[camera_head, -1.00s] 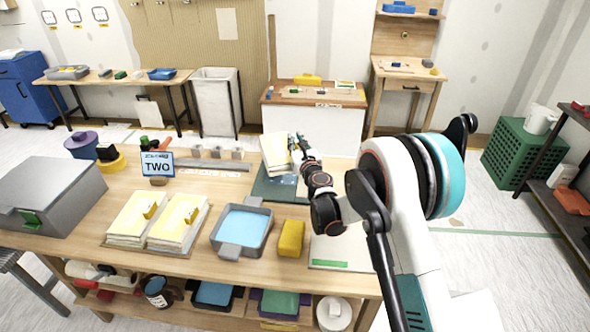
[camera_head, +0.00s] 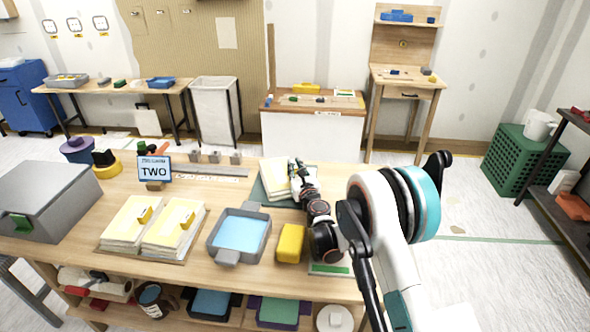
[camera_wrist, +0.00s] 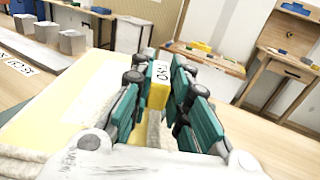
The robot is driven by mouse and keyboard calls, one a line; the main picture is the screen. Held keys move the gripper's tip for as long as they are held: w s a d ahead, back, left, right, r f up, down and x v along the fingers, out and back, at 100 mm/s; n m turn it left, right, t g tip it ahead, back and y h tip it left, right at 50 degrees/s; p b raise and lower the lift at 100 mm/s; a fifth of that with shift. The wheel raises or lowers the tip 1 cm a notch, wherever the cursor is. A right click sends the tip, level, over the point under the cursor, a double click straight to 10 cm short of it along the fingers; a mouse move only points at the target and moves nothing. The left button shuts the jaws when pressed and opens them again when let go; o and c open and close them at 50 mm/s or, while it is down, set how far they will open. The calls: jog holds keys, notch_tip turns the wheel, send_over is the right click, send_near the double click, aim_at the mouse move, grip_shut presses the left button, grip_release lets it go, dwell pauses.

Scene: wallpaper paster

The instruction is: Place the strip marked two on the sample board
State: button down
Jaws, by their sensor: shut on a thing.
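My gripper (camera_head: 298,172) is shut on the yellow tab (camera_wrist: 157,95) of a cream strip (camera_head: 274,176). A white label between the fingers (camera_wrist: 160,78) appears to read TWO, turned over. The strip's pale sheet (camera_wrist: 70,105) spreads to the left in the wrist view. In the head view the strip is over a dark green board (camera_head: 257,190) at the back of the bench, covering most of it. I cannot tell whether they touch. A sign reading TWO (camera_head: 154,171) stands to the left.
Two cream stacks with yellow tabs (camera_head: 124,221) lie at the bench's front left. A grey tray with blue inside (camera_head: 239,235) and a yellow block (camera_head: 290,243) are in the middle. A grey box (camera_head: 45,200) stands at the left. Grey blocks (camera_head: 214,158) line the back.

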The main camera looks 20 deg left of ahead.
jog(key=shift+f, duration=0.1)
jog(key=c, duration=1.5)
grip_release()
jog(key=shift+c, duration=0.2)
jog(key=shift+s+d, duration=0.2)
jog(key=shift+s, duration=0.1)
jog(key=p+v, duration=0.4)
jog(key=v, duration=0.7)
jog(key=shift+s+d, duration=0.1)
jog(key=shift+s, duration=0.05)
